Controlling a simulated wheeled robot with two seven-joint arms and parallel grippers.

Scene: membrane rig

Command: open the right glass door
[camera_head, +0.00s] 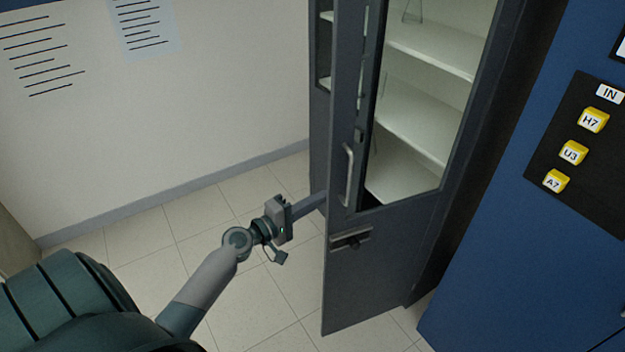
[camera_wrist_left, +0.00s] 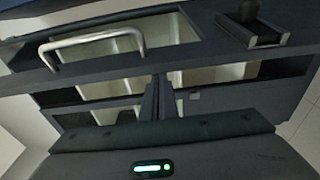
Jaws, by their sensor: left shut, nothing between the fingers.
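The right glass door (camera_head: 395,215) is a dark-framed panel with a glass pane, and it appears to stand ajar. Its pale bar handle (camera_head: 347,175) is on the left side of its front, and the handle also shows in the left wrist view (camera_wrist_left: 92,44). Below it is a latch (camera_head: 350,240). My left gripper (camera_head: 316,203) is shut and empty. Its finger ends are at the door's free edge, partly hidden by it; I cannot tell if they touch it. In the left wrist view the fingers (camera_wrist_left: 157,98) point toward the gap by the door. My right gripper is not in view.
White shelves (camera_head: 430,130) show through the glass. A blue panel (camera_head: 500,250) with a black board (camera_head: 590,150) and yellow labelled blocks stands to the right. The tiled floor (camera_head: 190,240) on the left is clear up to the wall.

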